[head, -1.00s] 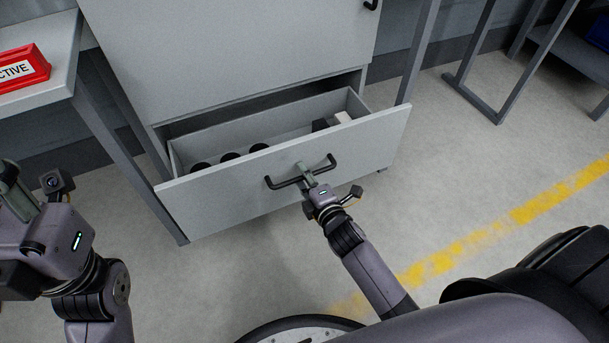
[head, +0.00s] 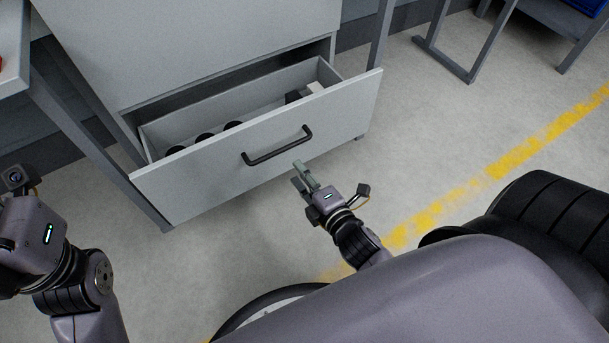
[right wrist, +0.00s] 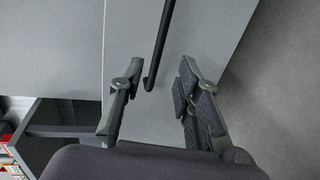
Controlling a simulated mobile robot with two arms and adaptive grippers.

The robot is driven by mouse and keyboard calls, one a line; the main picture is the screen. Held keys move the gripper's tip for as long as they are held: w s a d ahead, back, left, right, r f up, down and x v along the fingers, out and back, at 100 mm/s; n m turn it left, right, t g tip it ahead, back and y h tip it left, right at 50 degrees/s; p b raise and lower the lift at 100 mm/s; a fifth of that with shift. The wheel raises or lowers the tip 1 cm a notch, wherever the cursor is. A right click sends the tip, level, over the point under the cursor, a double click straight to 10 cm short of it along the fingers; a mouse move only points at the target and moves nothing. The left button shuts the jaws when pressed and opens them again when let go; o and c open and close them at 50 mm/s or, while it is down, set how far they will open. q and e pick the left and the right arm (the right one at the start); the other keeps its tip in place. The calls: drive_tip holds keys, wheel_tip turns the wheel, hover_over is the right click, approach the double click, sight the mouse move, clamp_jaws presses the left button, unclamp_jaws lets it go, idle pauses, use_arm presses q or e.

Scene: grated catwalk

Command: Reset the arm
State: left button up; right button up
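The open drawer (head: 205,188) stands pulled out of the grey cabinet (head: 190,45) in the head view. Its black handle (head: 278,147) is free. My right gripper (head: 302,175) is open and empty, just below and in front of the handle. In the right wrist view its two fingers (right wrist: 155,90) are spread apart, with the end of the handle (right wrist: 161,45) ahead of them and nothing held. My left arm (head: 40,240) is at the left edge of the head view; its gripper fingers are cut off by the frame.
A workbench (head: 14,65) stands at the left and a metal-legged rack (head: 440,55) at the back right. The floor right of the drawer is clear, with a worn yellow line (head: 510,155).

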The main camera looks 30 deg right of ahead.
drive_tip(key=shift+s+r, duration=0.1)
drive_tip(key=shift+s, duration=0.35)
